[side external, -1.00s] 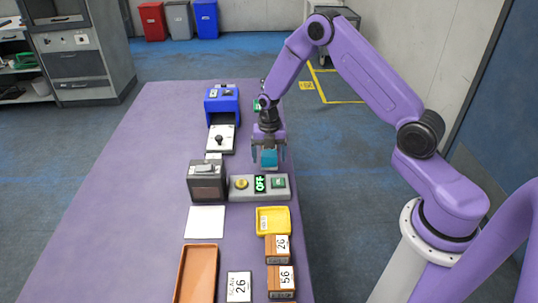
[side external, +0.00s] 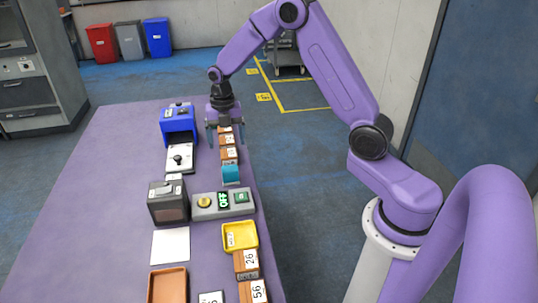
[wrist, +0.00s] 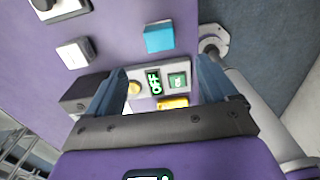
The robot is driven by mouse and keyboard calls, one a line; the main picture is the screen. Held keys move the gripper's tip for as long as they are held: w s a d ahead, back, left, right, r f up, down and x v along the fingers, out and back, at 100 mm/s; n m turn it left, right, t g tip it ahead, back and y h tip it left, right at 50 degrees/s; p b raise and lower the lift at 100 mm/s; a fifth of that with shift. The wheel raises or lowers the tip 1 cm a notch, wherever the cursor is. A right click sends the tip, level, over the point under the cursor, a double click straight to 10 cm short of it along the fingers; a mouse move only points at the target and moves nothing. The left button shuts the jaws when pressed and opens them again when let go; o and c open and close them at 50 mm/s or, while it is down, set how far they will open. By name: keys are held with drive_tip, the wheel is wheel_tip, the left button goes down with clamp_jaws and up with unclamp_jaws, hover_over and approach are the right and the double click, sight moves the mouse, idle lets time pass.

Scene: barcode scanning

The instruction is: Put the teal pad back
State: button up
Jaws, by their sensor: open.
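In the wrist view the teal pad (wrist: 160,38) lies beyond the fingers, clear of both. My gripper (side external: 225,141) is open and empty, raised above and behind the pad in the side view. Its two fingers also show in the wrist view (wrist: 161,78), framing part of the panel (wrist: 155,83). No contact between gripper and pad is visible.
Wooden blocks with labels (side external: 229,154) stand behind the pad, near my gripper. A blue device (side external: 179,125), a white switch plate (side external: 181,158) and a dark box (side external: 168,207) stand to the left. A yellow tray (side external: 240,236) and numbered blocks (side external: 246,264) are in front. The left table half is clear.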

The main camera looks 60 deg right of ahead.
drive_tip(key=s+a+r+m, duration=0.3)
drive_tip(key=s+a+r, duration=0.1)
drive_tip(key=s+a, duration=0.25)
drive_tip(key=s+a+r+m, duration=0.3)
drive_tip(key=s+a, duration=0.2)
drive_tip(key=s, duration=0.3)
drive_tip(key=s+d+r+m, duration=0.1)
drive_tip(key=s+m, duration=0.7)
drive_tip(key=s, duration=1.2)
drive_tip(key=shift+s+d+r, duration=0.15)
drive_tip(key=shift+s+r, duration=0.25)
drive_tip(key=shift+r, duration=0.4)
